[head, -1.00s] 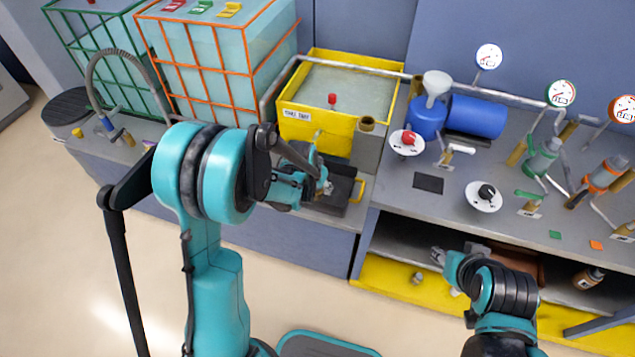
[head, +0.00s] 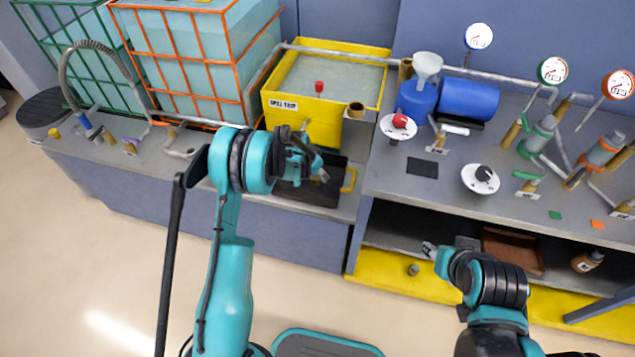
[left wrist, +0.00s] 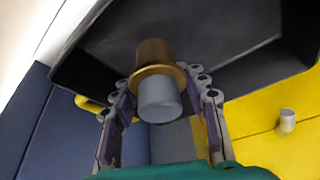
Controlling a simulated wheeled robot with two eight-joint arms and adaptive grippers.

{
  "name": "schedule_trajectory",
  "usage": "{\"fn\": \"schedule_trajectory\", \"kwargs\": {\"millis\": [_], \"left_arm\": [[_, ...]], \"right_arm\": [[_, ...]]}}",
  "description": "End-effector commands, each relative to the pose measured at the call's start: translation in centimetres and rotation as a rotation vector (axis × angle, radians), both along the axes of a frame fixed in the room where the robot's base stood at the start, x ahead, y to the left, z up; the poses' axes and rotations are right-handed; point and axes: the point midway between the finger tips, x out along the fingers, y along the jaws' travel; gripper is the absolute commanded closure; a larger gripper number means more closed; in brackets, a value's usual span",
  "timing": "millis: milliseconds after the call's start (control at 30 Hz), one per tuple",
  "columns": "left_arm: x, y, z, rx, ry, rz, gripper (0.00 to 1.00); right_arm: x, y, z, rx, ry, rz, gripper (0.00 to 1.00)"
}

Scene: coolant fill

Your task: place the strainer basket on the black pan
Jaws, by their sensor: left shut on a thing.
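The black pan (head: 322,194) lies on the left counter in front of the yellow box, with a yellow handle at its right end. My left gripper (head: 321,176) is over the pan in the head view. In the left wrist view its fingers (left wrist: 162,108) are shut around the strainer basket (left wrist: 159,92), a grey cylinder with a brass rim and brown top. The dark pan (left wrist: 215,45) shows behind the basket; I cannot tell whether they touch. My right gripper (head: 430,250) is by the lower shelf opening, and its finger state is unclear.
The yellow box (head: 322,132) and a grey block with a brass ring (head: 355,112) stand behind the pan. The right counter (head: 400,175) holds a blue tank, valves and gauges. A brown tray (head: 512,250) lies on the lower shelf.

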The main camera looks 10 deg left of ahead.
Motion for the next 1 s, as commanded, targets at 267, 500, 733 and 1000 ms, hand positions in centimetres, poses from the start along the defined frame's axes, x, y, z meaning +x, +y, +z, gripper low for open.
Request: {"fn": "schedule_trajectory", "kwargs": {"millis": [267,500,733,1000], "left_arm": [[0.0,0.0,-3.7,0.000,0.000,0.001,0.77],[0.0,0.0,-3.6,0.000,0.000,0.001,0.77],[0.0,0.0,-3.9,0.000,0.000,0.001,0.37],[0.0,0.0,-3.9,0.000,0.000,0.001,0.35]], "right_arm": [[0.0,0.0,-1.6,0.000,0.000,0.000,0.60],[0.0,0.0,-1.4,0.000,0.000,0.000,0.60],[0.0,0.0,-1.8,0.000,0.000,0.000,0.60],[0.0,0.0,-1.8,0.000,0.000,0.000,0.60]]}}
